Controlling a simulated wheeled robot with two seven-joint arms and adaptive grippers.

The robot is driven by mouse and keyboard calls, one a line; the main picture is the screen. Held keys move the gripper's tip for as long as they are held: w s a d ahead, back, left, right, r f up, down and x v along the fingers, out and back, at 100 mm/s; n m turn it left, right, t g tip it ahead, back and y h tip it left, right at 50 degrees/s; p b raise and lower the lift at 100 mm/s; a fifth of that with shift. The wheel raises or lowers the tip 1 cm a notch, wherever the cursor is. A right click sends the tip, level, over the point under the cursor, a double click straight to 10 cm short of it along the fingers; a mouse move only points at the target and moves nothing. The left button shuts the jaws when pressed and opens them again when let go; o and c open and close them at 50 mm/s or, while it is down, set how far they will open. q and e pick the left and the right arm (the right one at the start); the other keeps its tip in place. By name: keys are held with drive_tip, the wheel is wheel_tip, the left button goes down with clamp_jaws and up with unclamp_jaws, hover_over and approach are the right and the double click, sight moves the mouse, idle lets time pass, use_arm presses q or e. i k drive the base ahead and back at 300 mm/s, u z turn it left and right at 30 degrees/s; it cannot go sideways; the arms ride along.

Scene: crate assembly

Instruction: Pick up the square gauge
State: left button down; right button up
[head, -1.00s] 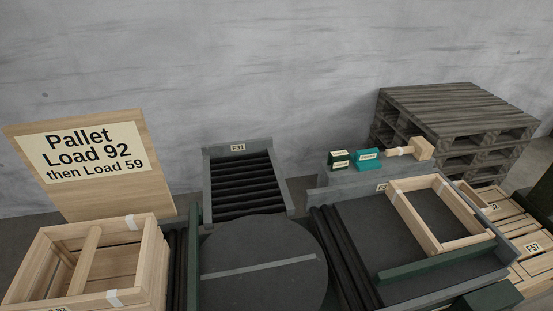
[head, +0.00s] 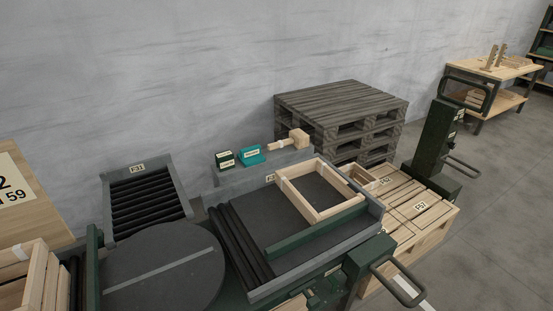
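I cannot make out a thing that is clearly the square gauge in the head view. A light wooden rectangular frame (head: 322,212) lies on the dark grey table, against a green bar (head: 315,232). On a far workbench stand small upright wooden pieces (head: 492,57), too small to identify. Neither of my grippers is in view.
The dark round turntable (head: 160,280) and roller section (head: 147,205) are at left. Stacked grey pallets (head: 340,100) stand behind. A wooden crate (head: 405,210) and a green post with handle (head: 435,135) are at right. The far workbench (head: 515,72) has open floor before it.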

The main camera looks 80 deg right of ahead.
sight(251, 157)
drive_tip(key=k, duration=0.35)
drive_tip(key=z, duration=0.9)
